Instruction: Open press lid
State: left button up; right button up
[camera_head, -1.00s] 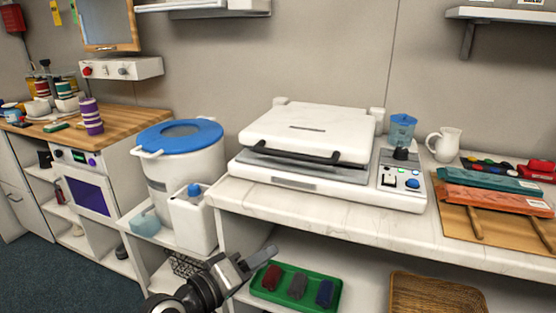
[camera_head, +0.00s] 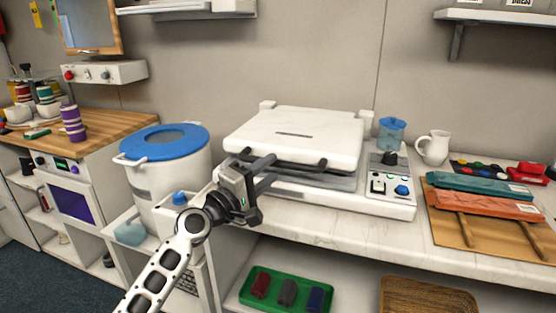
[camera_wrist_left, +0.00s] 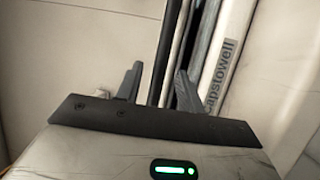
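The press (camera_head: 330,188) stands on the white counter. Its white lid (camera_head: 295,136) is down, with a dark handle bar (camera_head: 300,166) along the front. My left gripper (camera_head: 267,172) is at the left part of the handle, in front of the lid, and hides that end of the bar. In the left wrist view the two fingers (camera_wrist_left: 158,70) stand apart, and the dark bar (camera_wrist_left: 166,45) runs up between them; I cannot tell whether they touch it. My right gripper is not in view.
A white bucket with a blue lid (camera_head: 163,141) stands left of the press. A blue-topped container (camera_head: 391,135) and white jug (camera_head: 432,148) stand to the right. A green tray (camera_head: 263,302) lies on the shelf below. The wall is close behind the press.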

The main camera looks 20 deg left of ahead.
aim_at(275, 166)
pick_arm(q)
jog(key=shift+x, duration=1.9)
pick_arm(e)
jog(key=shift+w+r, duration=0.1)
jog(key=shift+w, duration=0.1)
